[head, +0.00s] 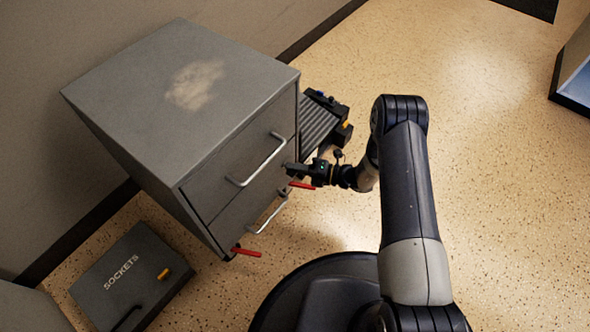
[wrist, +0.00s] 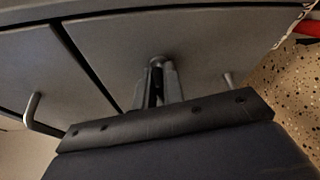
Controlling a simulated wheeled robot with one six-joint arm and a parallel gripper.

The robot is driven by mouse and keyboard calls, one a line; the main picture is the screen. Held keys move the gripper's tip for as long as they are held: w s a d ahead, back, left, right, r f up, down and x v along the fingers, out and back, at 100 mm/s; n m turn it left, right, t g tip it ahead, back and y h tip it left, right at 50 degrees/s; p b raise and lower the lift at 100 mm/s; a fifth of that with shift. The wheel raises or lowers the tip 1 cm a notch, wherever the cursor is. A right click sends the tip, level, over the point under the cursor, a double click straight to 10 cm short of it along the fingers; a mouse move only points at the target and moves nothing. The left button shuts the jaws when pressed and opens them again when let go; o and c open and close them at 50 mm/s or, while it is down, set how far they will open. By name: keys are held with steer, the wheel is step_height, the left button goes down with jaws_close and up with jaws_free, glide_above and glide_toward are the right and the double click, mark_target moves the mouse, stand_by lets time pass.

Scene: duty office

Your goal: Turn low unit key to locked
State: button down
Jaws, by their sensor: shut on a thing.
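The low unit is a grey cabinet (head: 180,95) with a worn pale patch on top and two drawers with bar handles. My gripper (head: 292,170) is at the right side of its front, near the upper drawer's edge. In the wrist view the fingers (wrist: 158,90) point at the grey front panel (wrist: 205,50) and are shut on a small round metal key (wrist: 157,61) on that face. The fingers hide most of the key, and I cannot read its turn position.
Handles flank the fingers in the wrist view: left (wrist: 32,112), right (wrist: 228,79). Red bars stick out near my gripper (head: 302,185) and at the cabinet's lower corner (head: 246,252). A SOCKETS case (head: 125,275) lies at left; a ribbed dark case (head: 318,120) stands behind.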

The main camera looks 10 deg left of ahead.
steer(key=shift+f+m+y, duration=0.2)
steer(key=shift+m+y, duration=0.2)
steer(key=shift+m, duration=0.8)
steer(key=shift+w, duration=0.1)
steer(key=c, duration=1.5)
jaws_free()
steer(key=shift+d, duration=0.1)
steer(key=d+p, duration=0.2)
steer(key=d, duration=0.8)
steer(key=shift+d+p, duration=0.3)
steer(key=shift+p, duration=0.05)
